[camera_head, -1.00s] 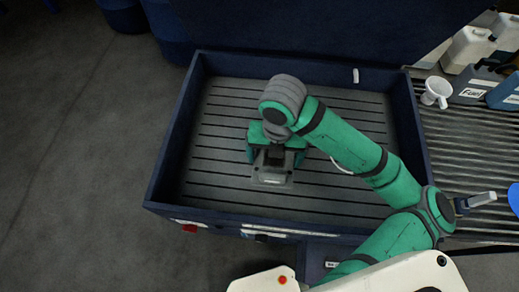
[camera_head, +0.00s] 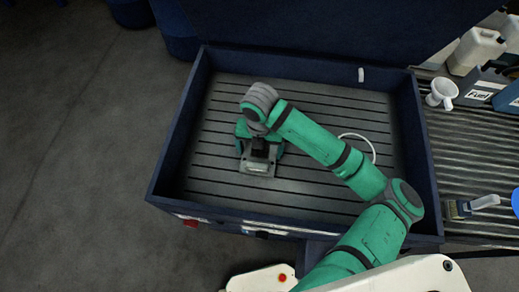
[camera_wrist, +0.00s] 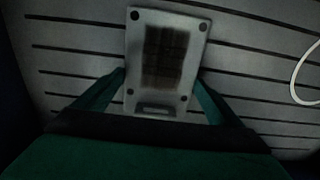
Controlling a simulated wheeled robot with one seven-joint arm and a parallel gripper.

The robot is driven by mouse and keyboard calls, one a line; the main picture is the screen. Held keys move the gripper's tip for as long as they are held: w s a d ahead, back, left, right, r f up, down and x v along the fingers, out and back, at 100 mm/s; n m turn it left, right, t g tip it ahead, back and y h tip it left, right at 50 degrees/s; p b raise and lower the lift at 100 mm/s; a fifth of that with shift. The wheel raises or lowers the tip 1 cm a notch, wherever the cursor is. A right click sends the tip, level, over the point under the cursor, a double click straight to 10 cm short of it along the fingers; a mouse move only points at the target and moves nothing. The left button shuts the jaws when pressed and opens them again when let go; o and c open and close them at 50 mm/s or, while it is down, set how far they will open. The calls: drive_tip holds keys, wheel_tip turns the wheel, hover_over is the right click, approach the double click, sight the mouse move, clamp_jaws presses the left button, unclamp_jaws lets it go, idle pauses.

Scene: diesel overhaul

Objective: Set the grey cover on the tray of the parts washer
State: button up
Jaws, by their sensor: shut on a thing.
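The grey cover (camera_wrist: 162,95) is a flat rectangular plate with a dark hole at each corner and a dark patch in its middle. It sits between the two green fingers of my gripper (camera_wrist: 155,105), which is shut on it near its lower end in the wrist view. In the head view the cover (camera_head: 257,169) shows just below my gripper (camera_head: 260,152), over the left-middle of the slatted tray (camera_head: 320,193) of the parts washer (camera_head: 165,150). I cannot tell whether it touches the slats.
A white hose (camera_head: 372,150) curves over the tray to the right of my gripper. Dark raised walls ring the tray. Much of the tray is clear.

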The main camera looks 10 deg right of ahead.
sight(260, 153)
drive_tip(key=shift+f, duration=0.25)
drive_tip(key=shift+f, duration=0.1)
drive_tip(key=o, duration=1.3)
wheel_tip(260, 153, up, 12)
